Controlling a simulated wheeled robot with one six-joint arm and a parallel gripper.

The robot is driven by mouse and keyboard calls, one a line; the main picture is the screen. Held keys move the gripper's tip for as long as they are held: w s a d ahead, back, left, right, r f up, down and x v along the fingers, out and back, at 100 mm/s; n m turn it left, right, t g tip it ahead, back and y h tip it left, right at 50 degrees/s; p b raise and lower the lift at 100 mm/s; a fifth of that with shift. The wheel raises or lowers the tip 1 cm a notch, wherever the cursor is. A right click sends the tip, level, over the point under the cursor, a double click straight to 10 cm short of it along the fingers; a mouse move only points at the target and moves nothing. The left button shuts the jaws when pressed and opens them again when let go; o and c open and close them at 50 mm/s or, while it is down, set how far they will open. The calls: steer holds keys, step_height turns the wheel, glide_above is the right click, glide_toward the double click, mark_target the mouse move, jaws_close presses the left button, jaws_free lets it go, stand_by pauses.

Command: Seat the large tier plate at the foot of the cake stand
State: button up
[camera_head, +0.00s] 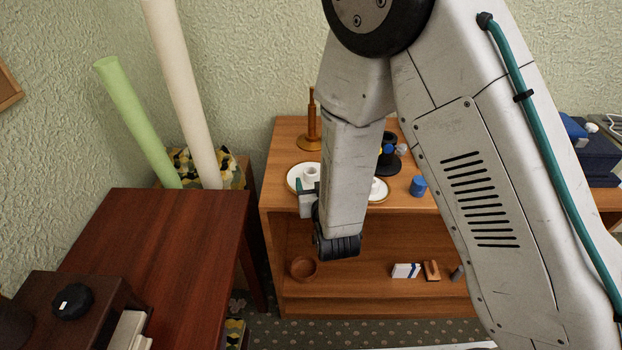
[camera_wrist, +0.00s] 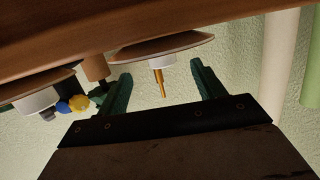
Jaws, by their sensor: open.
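The cake stand (camera_head: 310,138), a thin brown post on a round golden foot, stands upright at the back left of the low cabinet. Its post (camera_wrist: 159,83) also shows in the wrist view. A gold-rimmed white plate (camera_head: 294,182) with a raised white hub lies in front of it, apart from the stand. This plate (camera_wrist: 185,47) looks like the larger of two. The other plate (camera_head: 379,191) is partly hidden by my arm. My gripper (camera_head: 308,187) is open and empty at the larger plate's near edge. In the wrist view my fingers (camera_wrist: 160,72) spread either side of its hub.
A black stand (camera_head: 389,165) and a blue cup-like piece (camera_head: 418,186) stand right on the cabinet top (camera_head: 283,150). A bowl (camera_head: 303,268) and small boxes (camera_head: 405,270) sit on the shelf below. A red-brown table (camera_head: 170,235) is left.

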mark_target(310, 169)
steer(key=shift+w+a+f, duration=0.15)
steer(key=shift+w+f, duration=0.1)
steer(key=shift+w, duration=0.2)
steer(key=x, duration=0.6)
steer(key=shift+w+a+r, duration=0.15)
steer(key=shift+w+r, duration=0.05)
steer(key=shift+w, duration=0.15)
steer(key=c, duration=1.2)
